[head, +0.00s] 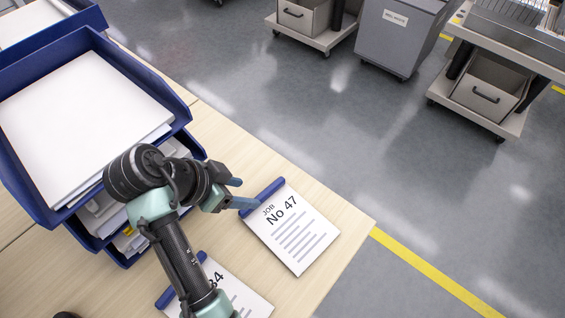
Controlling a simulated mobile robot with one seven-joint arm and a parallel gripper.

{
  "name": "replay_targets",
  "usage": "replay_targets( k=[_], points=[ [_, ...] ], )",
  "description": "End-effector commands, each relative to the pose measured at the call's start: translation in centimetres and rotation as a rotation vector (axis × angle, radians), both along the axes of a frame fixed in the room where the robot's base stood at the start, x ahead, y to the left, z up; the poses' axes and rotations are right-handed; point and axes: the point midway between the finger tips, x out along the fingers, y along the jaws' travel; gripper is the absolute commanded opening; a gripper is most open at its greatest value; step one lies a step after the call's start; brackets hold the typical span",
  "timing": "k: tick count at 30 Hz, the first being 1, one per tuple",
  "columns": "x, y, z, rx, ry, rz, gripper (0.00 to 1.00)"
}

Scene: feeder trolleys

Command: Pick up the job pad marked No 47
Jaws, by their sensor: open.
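The job pad marked No 47 (294,241) lies flat on the wooden table near its right corner. It is white with printed lines and a blue binding strip along its upper left edge. My gripper (240,193) is open at that strip, with one finger above and beyond it and the other over its left end. I cannot tell whether the fingers touch the pad. A second pad (240,296) with a blue strip lies nearer, partly hidden by my arm; only "34" or similar digits show.
A stack of blue paper trays (40,208) with white paper stands at the left, close to my arm. The table (345,222) is bare around the No 47 pad's right side. A grey waste bin (398,35) and trolleys (475,95) stand across the floor.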

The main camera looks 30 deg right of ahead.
Motion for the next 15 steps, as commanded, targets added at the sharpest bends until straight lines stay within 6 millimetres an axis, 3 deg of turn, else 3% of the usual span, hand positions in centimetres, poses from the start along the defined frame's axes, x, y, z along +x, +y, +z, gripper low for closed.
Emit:
replay_targets(
  k=[15],
  points=[
    [0.9,-3.7,-4.7,0.001,0.0,-0.001,0.6]
  ],
)
